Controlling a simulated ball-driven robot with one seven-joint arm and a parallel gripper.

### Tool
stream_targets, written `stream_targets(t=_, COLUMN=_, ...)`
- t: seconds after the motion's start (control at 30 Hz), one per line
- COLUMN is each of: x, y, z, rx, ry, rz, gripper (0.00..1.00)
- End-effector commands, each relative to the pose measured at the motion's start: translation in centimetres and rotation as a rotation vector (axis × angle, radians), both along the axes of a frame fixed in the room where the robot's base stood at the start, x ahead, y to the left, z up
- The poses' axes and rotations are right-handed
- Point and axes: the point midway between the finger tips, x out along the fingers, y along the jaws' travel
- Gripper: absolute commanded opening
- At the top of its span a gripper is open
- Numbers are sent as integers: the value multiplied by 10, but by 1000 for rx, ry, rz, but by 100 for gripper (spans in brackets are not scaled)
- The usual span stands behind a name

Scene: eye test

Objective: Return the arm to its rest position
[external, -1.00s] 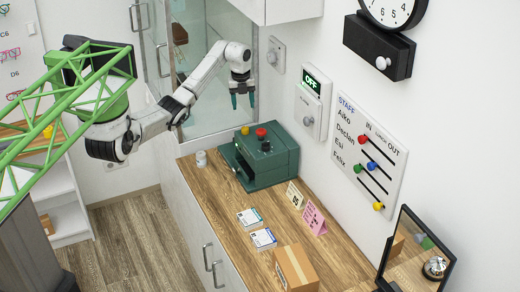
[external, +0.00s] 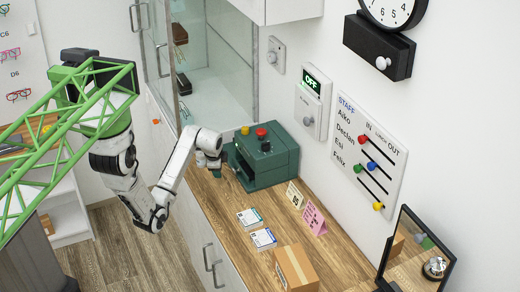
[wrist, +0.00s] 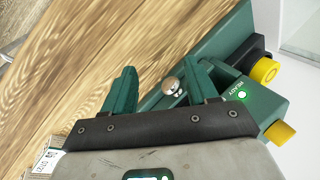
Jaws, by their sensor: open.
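My arm (external: 150,190) is bent with its elbow low beside the counter front, and its forearm rises to the wrist at the counter's left side. My gripper (external: 216,171) is low over the counter, just left of the green box (external: 270,162). In the wrist view my gripper (wrist: 167,66) has its two teal fingers spread apart. A round silver knob (wrist: 171,86) by the green box's edge shows between them; I cannot tell whether either finger touches it.
The box has a red button (external: 262,132) and, in the wrist view, a lit READY lamp (wrist: 241,95). Cards (external: 263,238) and a cardboard box (external: 296,268) lie nearer on the wooden counter.

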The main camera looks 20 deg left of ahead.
Motion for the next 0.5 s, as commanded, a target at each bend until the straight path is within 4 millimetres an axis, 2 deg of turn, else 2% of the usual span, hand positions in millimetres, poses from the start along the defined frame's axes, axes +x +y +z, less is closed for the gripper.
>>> stream_targets(t=0.03, x=-28, y=-4, z=-7, rx=-56, ry=28, rz=83, gripper=58)
stream_targets(t=0.23, x=-128, y=-10, z=-31, rx=-248, ry=121, rz=482, gripper=58)
stream_targets(t=0.4, x=-212, y=-6, z=-35, rx=-349, ry=195, rz=824, gripper=58)
stream_targets(t=0.5, x=-250, y=-3, z=-33, rx=-377, ry=224, rz=986, gripper=58)
